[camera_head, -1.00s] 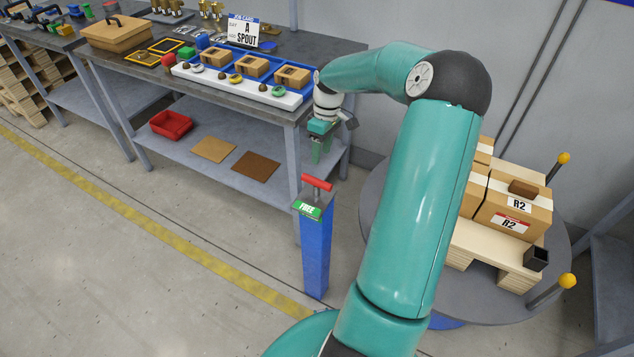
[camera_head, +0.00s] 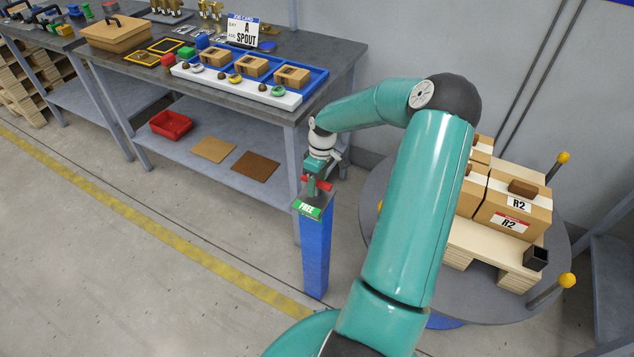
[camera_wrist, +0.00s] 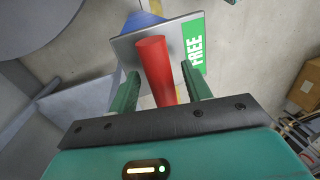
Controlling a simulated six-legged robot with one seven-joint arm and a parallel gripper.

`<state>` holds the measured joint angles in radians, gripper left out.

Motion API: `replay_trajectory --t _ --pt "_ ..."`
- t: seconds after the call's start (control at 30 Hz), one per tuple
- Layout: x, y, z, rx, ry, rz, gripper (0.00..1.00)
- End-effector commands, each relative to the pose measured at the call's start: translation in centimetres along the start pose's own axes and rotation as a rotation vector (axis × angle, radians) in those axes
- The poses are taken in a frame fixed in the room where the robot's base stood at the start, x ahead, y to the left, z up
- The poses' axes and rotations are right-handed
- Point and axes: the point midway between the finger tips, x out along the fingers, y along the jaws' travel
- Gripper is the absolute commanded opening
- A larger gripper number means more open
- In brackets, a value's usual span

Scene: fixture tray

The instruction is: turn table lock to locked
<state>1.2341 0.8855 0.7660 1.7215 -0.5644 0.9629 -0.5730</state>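The table lock is a blue post (camera_head: 316,250) with a grey top plate, a red handle (camera_head: 318,183) and a green sign (camera_head: 307,209) reading FREE. In the head view my gripper (camera_head: 313,188) is at the handle, pointing down and partly covering it. In the wrist view the red handle (camera_wrist: 155,68) stands between the two green fingers of my gripper (camera_wrist: 160,85), with gaps visible on both sides. The fingers are open. The FREE sign (camera_wrist: 195,52) is right of the handle there. The round turntable (camera_head: 385,255) is right of the post, partly hidden by my arm.
The workbench (camera_head: 215,90) stands left of and behind the post, with a tray (camera_head: 310,78) of boxes near its right end. The turntable carries a pallet (camera_head: 490,255) with cartons (camera_head: 513,215) marked R2, and yellow-knobbed handles (camera_head: 567,281). The floor left of the post is clear.

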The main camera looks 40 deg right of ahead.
Motion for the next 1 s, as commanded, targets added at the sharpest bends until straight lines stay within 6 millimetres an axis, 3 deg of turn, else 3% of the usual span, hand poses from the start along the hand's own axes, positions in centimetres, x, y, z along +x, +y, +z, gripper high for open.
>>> replay_trajectory --t 0.03,0.2,0.23,0.67,1.0 --pt "-0.01 0.0 0.0 0.0 0.0 0.0 0.41" --pt "-0.03 0.0 0.0 0.0 0.0 0.0 0.07" --pt "-0.03 0.0 0.0 0.0 0.0 0.0 0.05" --pt "-0.14 0.01 -0.03 0.071 0.014 0.002 0.05" --pt "-0.18 -0.03 0.01 0.313 0.062 0.004 0.05"
